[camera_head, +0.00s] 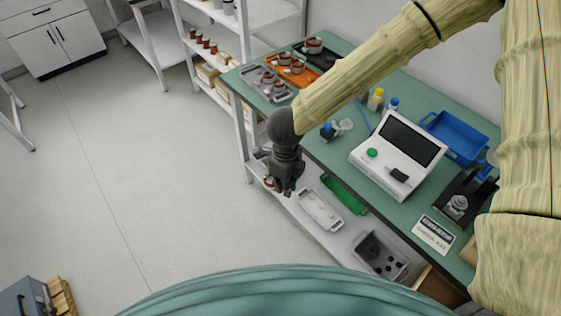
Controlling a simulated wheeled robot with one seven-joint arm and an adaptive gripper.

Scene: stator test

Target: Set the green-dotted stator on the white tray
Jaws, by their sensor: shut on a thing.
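My gripper (281,188) hangs pointing down in front of the bench's left part, above and just left of the white tray (320,212) in the picture. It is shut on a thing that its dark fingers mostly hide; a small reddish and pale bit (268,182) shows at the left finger. I cannot make out a green dot on it. The white tray lies on the bench's lower shelf and looks empty. Copper-coloured stators stand on a grey tray (254,79), an orange tray (309,78) and a black tray (328,61) on the bench top; their dots are too small to tell.
A green tray (343,195) lies beside the white tray, and a grey bin (382,262) stands further right on the lower shelf. The green bench top (340,165) overhangs this shelf. A white device (395,160) and blue bin (455,140) stand above.

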